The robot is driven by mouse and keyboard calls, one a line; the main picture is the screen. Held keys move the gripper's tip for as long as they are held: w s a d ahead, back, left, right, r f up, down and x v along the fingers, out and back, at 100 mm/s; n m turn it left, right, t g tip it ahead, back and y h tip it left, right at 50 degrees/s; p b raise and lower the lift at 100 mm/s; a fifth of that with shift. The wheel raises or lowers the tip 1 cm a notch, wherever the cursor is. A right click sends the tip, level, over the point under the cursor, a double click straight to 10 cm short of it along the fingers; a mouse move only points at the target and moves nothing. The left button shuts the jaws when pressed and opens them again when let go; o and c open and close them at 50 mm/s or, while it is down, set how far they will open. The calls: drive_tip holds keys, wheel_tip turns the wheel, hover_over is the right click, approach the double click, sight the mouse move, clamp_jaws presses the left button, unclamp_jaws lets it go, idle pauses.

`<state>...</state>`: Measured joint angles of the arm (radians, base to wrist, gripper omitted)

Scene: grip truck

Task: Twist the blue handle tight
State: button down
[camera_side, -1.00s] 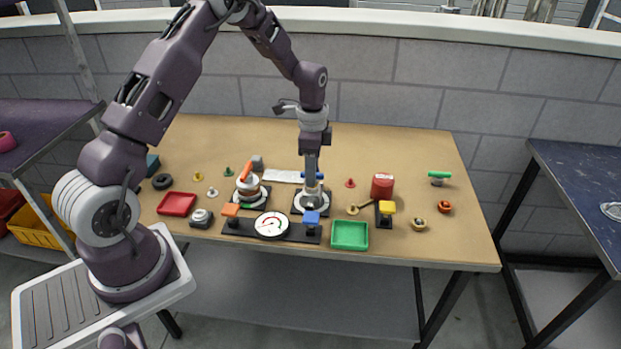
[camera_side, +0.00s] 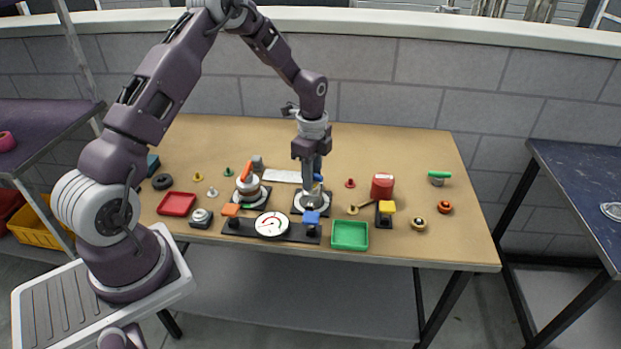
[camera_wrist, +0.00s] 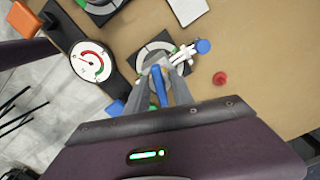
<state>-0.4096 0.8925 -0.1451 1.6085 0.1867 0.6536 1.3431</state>
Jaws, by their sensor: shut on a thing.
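The blue handle (camera_wrist: 158,87) lies between the fingers of my gripper (camera_wrist: 165,64) in the wrist view. It shows as a short bar. My gripper is shut on it. The handle sits over a round grey and white base with a dark plate (camera_wrist: 142,54); the gripper hides most of the base's centre. In the side view my gripper (camera_side: 311,188) points straight down over this base (camera_side: 299,208), and only a small bit of the blue handle (camera_side: 318,177) shows beside the fingers.
A similar station with an orange handle (camera_side: 246,171) stands to the left. The gauge (camera_side: 272,225) on a black plate and a green tray (camera_side: 349,235) lie in front. A blue round end (camera_wrist: 203,46) on white parts is close beside my fingers.

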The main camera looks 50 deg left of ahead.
drive_tip(key=m, duration=1.6)
drive_tip(key=c, duration=1.4)
unclamp_jaws()
drive_tip(key=shift+r, duration=3.75)
